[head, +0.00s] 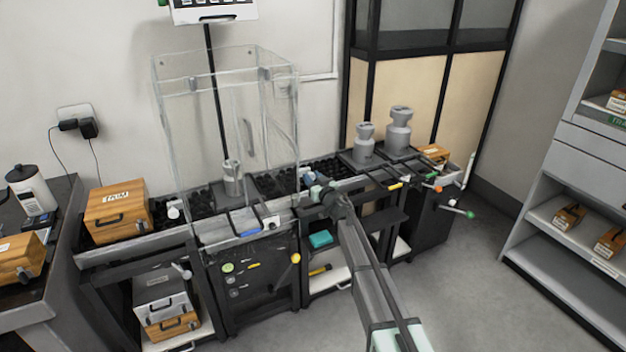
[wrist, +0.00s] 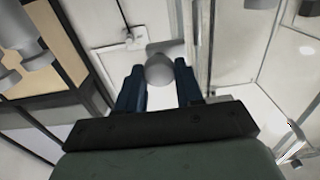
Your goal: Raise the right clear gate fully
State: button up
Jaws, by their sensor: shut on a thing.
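The clear weighing enclosure (head: 170,130) stands on the left part of the bench in the head view, with a grey weight (head: 232,178) inside. Its right clear gate (head: 285,125) is the transparent panel on the right side; its exact lower edge is hard to see. My gripper (head: 313,186) is at the lower right of the enclosure, beside this panel. In the wrist view my gripper (wrist: 159,84) has its dark blue fingers shut on a round grey knob (wrist: 160,68). How the knob joins the gate is partly hidden. Clear panels (wrist: 275,60) show to the right.
Two grey weights, a smaller (head: 363,143) and a larger (head: 399,130), stand on the bench right of my gripper. A wooden box (head: 117,212) sits left of the enclosure. A hanging display (head: 213,10) is above. Floor to the right is clear before the shelves (head: 565,215).

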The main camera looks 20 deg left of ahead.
grip_shut()
notch_tip(320, 180, up, 26)
jog(key=shift+f, duration=0.2)
dwell(0.4)
jog(key=shift+w, duration=0.1)
jog(key=shift+o, duration=1.9)
grip_release()
jog(key=shift+r, duration=0.1)
jog(key=shift+o, duration=1.1)
jog(key=v, duration=1.4)
